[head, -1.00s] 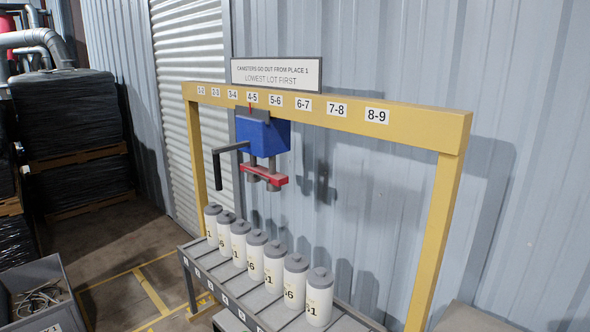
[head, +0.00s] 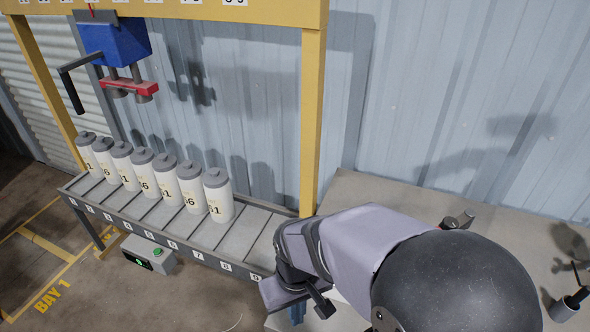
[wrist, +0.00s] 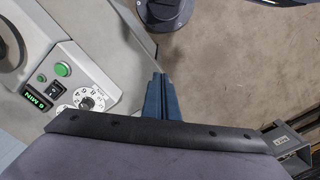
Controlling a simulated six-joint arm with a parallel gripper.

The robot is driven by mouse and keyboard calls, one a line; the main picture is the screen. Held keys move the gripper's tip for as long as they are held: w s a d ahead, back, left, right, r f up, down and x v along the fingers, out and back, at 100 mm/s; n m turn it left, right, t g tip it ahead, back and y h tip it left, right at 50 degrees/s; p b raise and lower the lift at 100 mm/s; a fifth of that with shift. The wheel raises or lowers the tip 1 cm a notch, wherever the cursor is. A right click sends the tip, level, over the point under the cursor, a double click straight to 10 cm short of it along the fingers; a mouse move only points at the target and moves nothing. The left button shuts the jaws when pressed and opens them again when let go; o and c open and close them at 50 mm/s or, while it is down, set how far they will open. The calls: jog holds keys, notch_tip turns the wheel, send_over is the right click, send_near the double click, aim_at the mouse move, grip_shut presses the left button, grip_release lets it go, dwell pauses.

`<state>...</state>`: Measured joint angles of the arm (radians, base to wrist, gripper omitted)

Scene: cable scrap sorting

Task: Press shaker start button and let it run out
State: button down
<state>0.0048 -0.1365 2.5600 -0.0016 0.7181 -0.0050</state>
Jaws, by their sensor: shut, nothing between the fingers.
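In the wrist view, a light grey control panel (wrist: 85,75) holds a large round green button (wrist: 63,69), most likely the shaker's start button. Beside it are a smaller green button (wrist: 42,77), a black switch (wrist: 56,91), a white numbered dial (wrist: 88,97) and a lit display (wrist: 37,97) reading "6 MIN". My gripper (wrist: 158,76) is shut and empty, its blue fingers to the right of the panel and apart from the green button. The rest of the shaker is mostly out of frame. In the head view my arm hides the panel.
A rack (head: 250,240) with several white canisters (head: 218,195) stands left, under a yellow frame (head: 312,120) carrying a blue unit (head: 113,40). A grey box (head: 160,262) with a green button sits below the rack. A grey bench top (head: 400,195) lies behind my arm.

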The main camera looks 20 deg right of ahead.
jog(key=d+f+n+g+h+b, duration=0.1)
jog(key=d+f+n+g+h, duration=0.3)
jog(key=d, duration=0.6)
jog(key=w+d+r+n+t+h, duration=0.1)
jog(key=w+d+r+h, duration=0.1)
jog(key=d, duration=0.4)
jog(key=w+d+r+n+t+h, duration=0.1)
jog(key=w+d+r+n+h, duration=0.1)
jog(key=d+r+h, duration=0.1)
jog(key=d+r, duration=0.1)
jog(key=d, duration=0.1)
jog(key=shift+w+d+r+t, duration=0.3)
jog(key=shift+d+r, duration=0.1)
jog(key=shift+f+b, duration=0.15)
jog(key=shift+b, duration=0.15)
notch_tip(320, 180, down, 9)
jog(key=b, duration=0.7)
jog(key=shift+r, duration=0.2)
jog(key=shift+f+b, duration=0.15)
jog(key=shift+b, duration=0.2)
dwell(0.5)
jog(key=shift+f+b, duration=0.25)
jog(key=shift+b, duration=0.05)
